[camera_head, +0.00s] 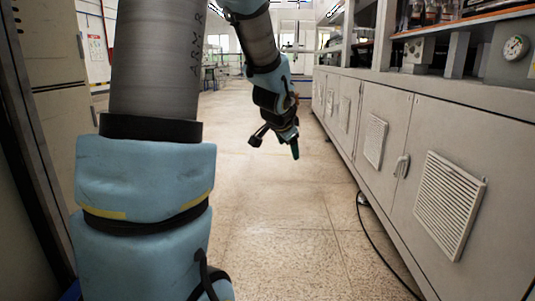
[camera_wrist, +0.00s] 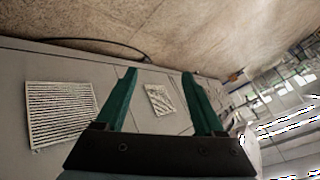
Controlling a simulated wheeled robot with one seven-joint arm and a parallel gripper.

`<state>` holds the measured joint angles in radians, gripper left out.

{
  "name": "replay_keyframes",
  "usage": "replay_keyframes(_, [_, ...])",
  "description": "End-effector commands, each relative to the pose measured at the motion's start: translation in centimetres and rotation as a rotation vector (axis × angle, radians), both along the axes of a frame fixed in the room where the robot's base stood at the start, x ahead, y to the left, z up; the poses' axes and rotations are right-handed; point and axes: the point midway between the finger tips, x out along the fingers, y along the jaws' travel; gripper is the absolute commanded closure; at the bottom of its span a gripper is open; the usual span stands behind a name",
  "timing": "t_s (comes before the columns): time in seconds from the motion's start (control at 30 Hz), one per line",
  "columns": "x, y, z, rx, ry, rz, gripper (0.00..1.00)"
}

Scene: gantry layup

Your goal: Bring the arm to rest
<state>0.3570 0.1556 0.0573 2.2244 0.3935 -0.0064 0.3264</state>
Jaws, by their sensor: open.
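My arm hangs down in front of the body camera, its large blue-padded links filling the left of the head view. My gripper (camera_head: 295,150) is at the far end, pointing down above the floor and beside the machine cabinets. In the wrist view my gripper (camera_wrist: 163,80) shows two green fingers spread apart, with nothing between them but a cabinet wall seen in the background. The gripper is empty and touches nothing that I can see.
A long row of grey cabinets (camera_head: 395,200) with vent grilles (camera_head: 450,205) runs along the right. A black cable (camera_head: 375,240) lies on the floor by it. A tall cabinet (camera_head: 50,95) stands at left. The tiled floor (camera_head: 285,235) between is clear.

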Motion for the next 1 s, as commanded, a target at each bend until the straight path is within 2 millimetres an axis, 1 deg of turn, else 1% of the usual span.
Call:
replay_keyframes(0.03, [-2.0, 2.6, -1.6, -0.024, 0.084, 0.107, 0.3])
replay_keyframes(0.07, [-3.3, 3.9, -2.6, -0.041, 0.134, 0.169, 0.3])
replay_keyframes(0.1, [-5.1, 5.4, -3.8, -0.06, 0.2, 0.251, 0.3])
replay_keyframes(0.17, [-7.7, 7.3, -5.3, -0.089, 0.288, 0.363, 0.3])
replay_keyframes(0.2, [-9.4, 8.4, -6.2, -0.106, 0.342, 0.433, 0.3])
replay_keyframes(0.27, [-11.9, 9.7, -7.2, -0.13, 0.416, 0.53, 0.3])
replay_keyframes(0.3, [-13.6, 10.4, -7.9, -0.145, 0.463, 0.591, 0.3])
replay_keyframes(0.33, [-14.8, 10.9, -8.3, -0.155, 0.497, 0.636, 0.3])
replay_keyframes(0.47, [-20.0, 12.4, -9.9, -0.199, 0.637, 0.822, 0.3])
replay_keyframes(0.5, [-21.6, 12.7, -10.3, -0.212, 0.68, 0.878, 0.3])
replay_keyframes(0.53, [-21.2, 12.6, -8.7, -0.211, 0.671, 0.868, 0.3])
replay_keyframes(0.77, [-20.9, 12.5, -3.6, -0.208, 0.665, 0.857, 0.3])
replay_keyframes(0.87, [-20.9, 12.5, -1.0, -0.208, 0.664, 0.856, 0.3])
replay_keyframes(1.0, [-20.9, 12.5, 3.4, -0.207, 0.663, 0.854, 0.3])
